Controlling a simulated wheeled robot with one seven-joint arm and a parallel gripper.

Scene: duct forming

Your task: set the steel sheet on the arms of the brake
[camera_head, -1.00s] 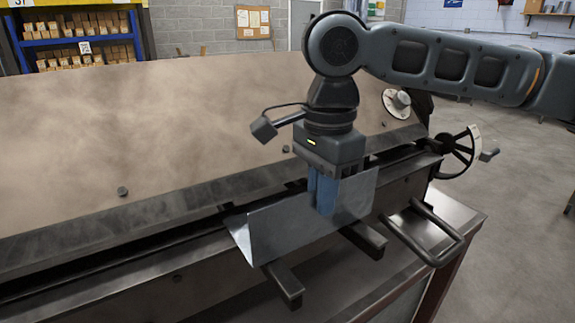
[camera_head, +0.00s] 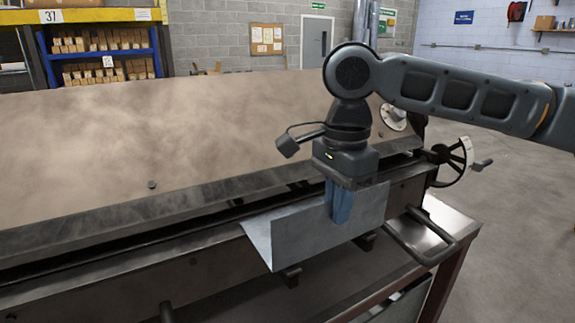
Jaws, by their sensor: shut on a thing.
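The steel sheet (camera_head: 300,235) is a bent grey piece with an upright front face and a flange at its left end and back. My gripper (camera_head: 340,203) points down with blue fingers shut on the sheet's upright face, right of its middle. The brake (camera_head: 120,235) is the long machine with a tan sloping top. Two dark arms stick out from its front: the left arm (camera_head: 291,277) and the right arm (camera_head: 366,241). The sheet hides most of both arms. I cannot tell whether its lower edge touches them.
A looped handle (camera_head: 425,258) sticks out to the right of the arms. A handwheel (camera_head: 455,160) stands at the brake's right end. The floor on the right is clear.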

